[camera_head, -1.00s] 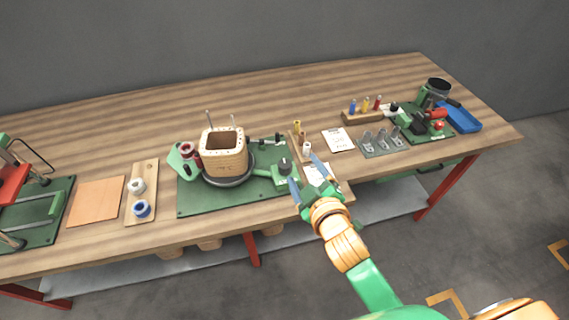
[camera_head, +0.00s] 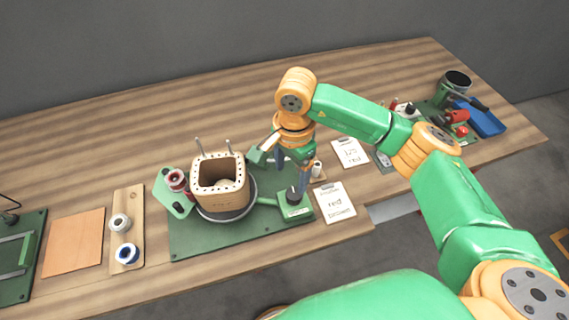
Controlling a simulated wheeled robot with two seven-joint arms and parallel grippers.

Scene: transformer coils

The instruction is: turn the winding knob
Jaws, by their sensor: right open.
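The winding knob (camera_head: 293,194) is a small black knob on a green block at the right front of the green winding board (camera_head: 225,245). A square tan coil former (camera_head: 219,183) with two upright pins stands on a dark round base, joined to that block by a green arm. My right gripper (camera_head: 291,168) points down just above and behind the knob, its blue fingers apart with nothing seen between them. I cannot tell whether a finger touches the knob. My left gripper is out of view.
A clipboard reading red (camera_head: 334,203) lies right of the knob, and another card (camera_head: 349,153) lies behind it. A wooden strip (camera_head: 127,255) holds two spools. My right arm covers much of the right side.

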